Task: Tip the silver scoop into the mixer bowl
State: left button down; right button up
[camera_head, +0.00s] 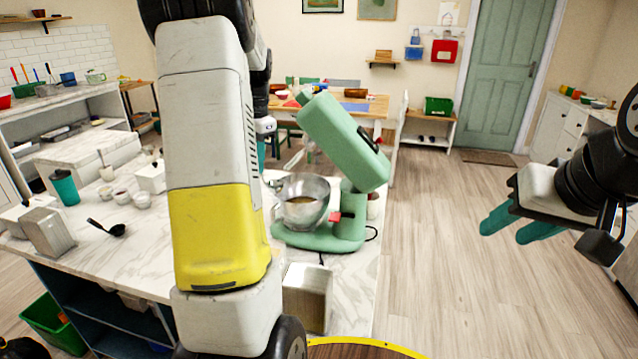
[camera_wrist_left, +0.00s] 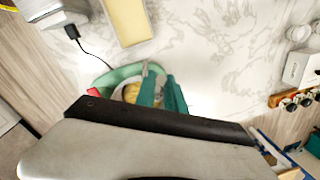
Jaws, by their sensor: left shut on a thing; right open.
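The green stand mixer (camera_head: 345,140) stands on the island's right end with its head tilted up. Its silver mixer bowl (camera_head: 318,190) is uncovered, with tan contents inside. My left gripper (camera_head: 262,154) is mostly hidden behind my own arm, left of and above the bowl. In the left wrist view its teal fingers (camera_wrist_left: 160,84) are close together in front of the bowl's yellowish contents. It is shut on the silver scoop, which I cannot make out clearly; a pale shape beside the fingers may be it. My right gripper (camera_head: 504,229) is open and empty over the floor at right.
The marble island (camera_head: 120,255) holds a black ladle (camera_head: 108,227), a teal cup (camera_head: 65,187), small white bowls (camera_head: 122,196) and a metal canister (camera_head: 47,232). Another canister (camera_head: 307,297) stands in front of the mixer. The floor right of the island is clear.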

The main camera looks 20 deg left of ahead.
pick_arm(q)
jog(key=shift+r, duration=0.1)
dwell(0.3)
jog(key=shift+r, duration=1.4)
